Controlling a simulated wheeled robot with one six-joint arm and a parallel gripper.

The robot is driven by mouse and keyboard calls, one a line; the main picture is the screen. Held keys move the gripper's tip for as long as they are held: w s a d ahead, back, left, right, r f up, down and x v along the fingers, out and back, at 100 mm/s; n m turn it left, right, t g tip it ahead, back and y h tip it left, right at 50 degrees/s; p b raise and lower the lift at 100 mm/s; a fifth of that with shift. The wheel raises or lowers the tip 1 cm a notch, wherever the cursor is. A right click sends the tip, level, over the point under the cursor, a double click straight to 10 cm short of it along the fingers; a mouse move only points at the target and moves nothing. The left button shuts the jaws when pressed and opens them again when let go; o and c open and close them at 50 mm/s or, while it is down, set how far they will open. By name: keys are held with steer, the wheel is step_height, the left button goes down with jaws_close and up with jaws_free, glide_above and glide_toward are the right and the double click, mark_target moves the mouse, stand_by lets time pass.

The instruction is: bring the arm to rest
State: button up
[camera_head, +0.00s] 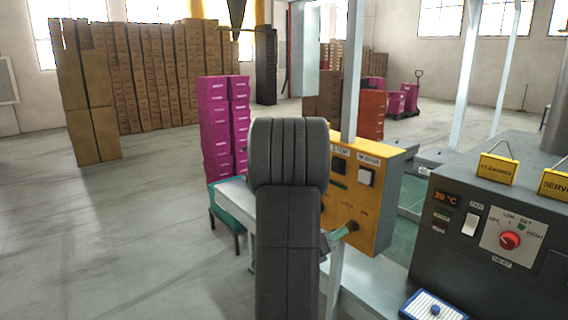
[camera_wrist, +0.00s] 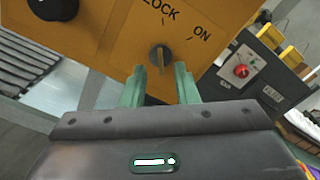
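My gripper (camera_wrist: 158,78) shows in the wrist view with its two green fingers apart and nothing between them. It faces a yellow control box (camera_wrist: 115,40). A dark rotary knob (camera_wrist: 160,56) on that box lies just beyond the fingertips, between the words LOCK and ON; I cannot tell whether the fingers touch it. In the head view my dark grey arm stands upright in the middle and hides part of the yellow box (camera_head: 378,215). A green finger of my gripper (camera_head: 338,236) shows beside the knob there.
A dark heater panel (camera_head: 455,245) with a red knob (camera_head: 509,240) stands at right. A blue-and-white tray (camera_head: 432,306) lies at lower right. Magenta boxes (camera_head: 222,125) stand behind my arm, brown cartons (camera_head: 150,75) farther back. The floor at left is clear.

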steer(key=shift+x, duration=1.9)
steer(key=b+v, duration=0.2)
steer(key=v, duration=1.2)
steer(key=p+x, duration=0.3)
steer(key=x, duration=1.1)
steer(key=s+a+m+g+b, duration=0.2)
steer(key=s+a+m, duration=0.5)
steer(key=s, duration=0.5)
steer(key=shift+s+a, duration=0.3)
steer(key=shift+a, duration=0.6)
steer(key=shift+f, duration=0.15)
